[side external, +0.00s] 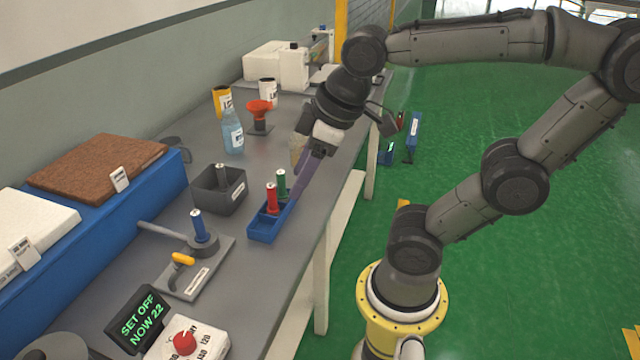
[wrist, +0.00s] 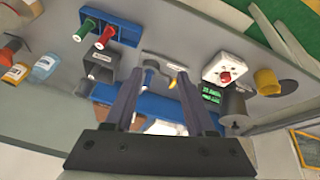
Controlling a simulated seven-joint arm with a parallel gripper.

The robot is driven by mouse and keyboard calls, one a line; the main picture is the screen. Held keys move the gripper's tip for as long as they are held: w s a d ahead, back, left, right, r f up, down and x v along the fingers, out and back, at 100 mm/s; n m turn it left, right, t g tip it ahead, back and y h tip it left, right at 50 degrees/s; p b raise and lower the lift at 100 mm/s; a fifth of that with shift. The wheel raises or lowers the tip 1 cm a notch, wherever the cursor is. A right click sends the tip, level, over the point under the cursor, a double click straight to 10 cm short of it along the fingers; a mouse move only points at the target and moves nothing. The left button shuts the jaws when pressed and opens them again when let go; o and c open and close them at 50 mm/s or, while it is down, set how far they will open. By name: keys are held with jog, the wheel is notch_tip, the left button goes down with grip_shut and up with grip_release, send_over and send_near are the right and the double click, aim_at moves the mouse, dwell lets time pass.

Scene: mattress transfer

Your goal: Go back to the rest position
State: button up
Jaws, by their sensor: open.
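My gripper (side external: 296,200) hangs over the front part of the bench, its long purple fingers slanting down behind the blue tray (side external: 262,234) in the side view. The tray holds a red cylinder (side external: 272,198) and a green cylinder (side external: 282,182), both upright. In the wrist view my gripper (wrist: 157,78) has its fingers spread apart with nothing held between them. A blue cylinder (side external: 198,226) stands on a grey fixture plate (side external: 222,262) with a yellow handle (side external: 183,259). A grey cylinder (side external: 222,175) stands in the dark open box (side external: 232,200).
A clear bottle (side external: 233,135), a yellow cup (side external: 222,100), a white cup (side external: 267,93) and a red funnel (side external: 260,107) stand farther back. A blue block (side external: 120,215) carries a brown pad (side external: 97,165). A display (side external: 142,317) reads "SET OFF NOW 22".

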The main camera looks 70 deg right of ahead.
jog(key=s+f+m, duration=0.1)
jog(key=s+m, duration=0.2)
jog(key=shift+s+f+t, duration=0.1)
jog(key=shift+f+t, duration=0.3)
dwell(1.5)
